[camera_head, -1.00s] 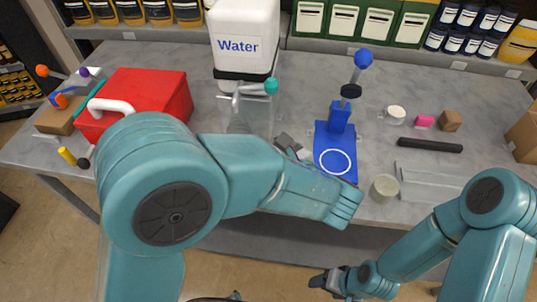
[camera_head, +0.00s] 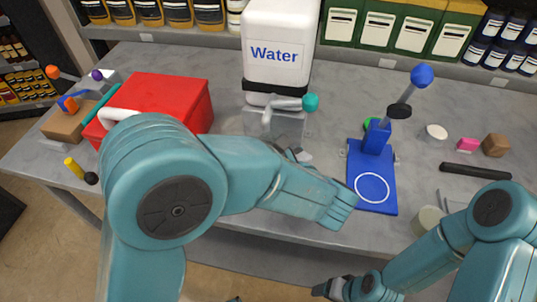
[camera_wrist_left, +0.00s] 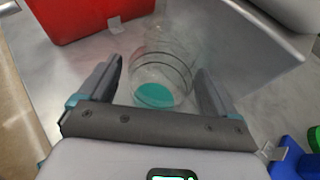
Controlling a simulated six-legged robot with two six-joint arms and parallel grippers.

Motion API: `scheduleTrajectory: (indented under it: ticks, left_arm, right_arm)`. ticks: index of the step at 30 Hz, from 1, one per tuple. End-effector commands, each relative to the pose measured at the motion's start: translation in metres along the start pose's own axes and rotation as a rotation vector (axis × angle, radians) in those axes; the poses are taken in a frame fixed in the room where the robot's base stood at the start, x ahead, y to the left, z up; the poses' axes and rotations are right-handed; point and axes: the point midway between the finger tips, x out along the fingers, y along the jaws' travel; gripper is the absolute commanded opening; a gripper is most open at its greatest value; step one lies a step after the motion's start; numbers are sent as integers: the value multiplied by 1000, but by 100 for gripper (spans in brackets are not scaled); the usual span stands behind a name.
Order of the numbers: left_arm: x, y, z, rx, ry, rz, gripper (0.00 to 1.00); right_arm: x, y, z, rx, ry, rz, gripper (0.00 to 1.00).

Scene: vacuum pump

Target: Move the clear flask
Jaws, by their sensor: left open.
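A clear flask (camera_wrist_left: 160,68), see-through with dark rings and a teal disc (camera_wrist_left: 155,96) at its near end, lies in the left wrist view between the fingers of my left gripper (camera_wrist_left: 157,88). The fingers are open on either side of it; I cannot tell whether they touch it. In the head view I cannot make out the flask, and my left gripper (camera_head: 299,155) is mostly hidden behind its own arm. My right gripper (camera_head: 333,288) hangs low in front of the table, and its jaws are too small to judge.
A red box (camera_head: 165,98) stands at the left. A water tank (camera_head: 278,55) with a teal-knobbed tap (camera_head: 310,102) stands at the back. A blue lever press (camera_head: 373,172) is right of my left arm. A pale cup (camera_head: 428,218) is near the front edge.

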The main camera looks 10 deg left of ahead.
Motion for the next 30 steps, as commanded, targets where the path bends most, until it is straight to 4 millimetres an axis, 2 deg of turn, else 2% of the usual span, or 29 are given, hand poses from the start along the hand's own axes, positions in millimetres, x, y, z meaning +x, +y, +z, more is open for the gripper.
scheduleTrajectory:
  ticks: [9,10,15,16,17,19,20,30]
  left_arm:
    - [-2,0,-2,0,0,0,92]
    - [-2,0,-2,0,0,0,88]
    - [-2,0,-2,1,0,-1,33]
    - [-2,0,-2,1,0,-1,32]
    - [-2,0,-2,1,0,-1,69]
    - [-1,0,-2,1,0,0,92]
    - [-1,0,-2,1,0,0,96]
    - [2,0,0,1,0,0,96]
  right_arm:
    - [1,0,0,0,0,0,72]
    - [1,0,0,0,0,0,72]
    - [1,0,0,0,0,0,72]
    - [1,0,0,0,0,0,72]
    - [1,0,0,0,0,0,72]
    - [1,0,0,0,0,0,72]
    - [1,0,0,0,0,0,72]
    - [1,0,0,0,0,0,72]
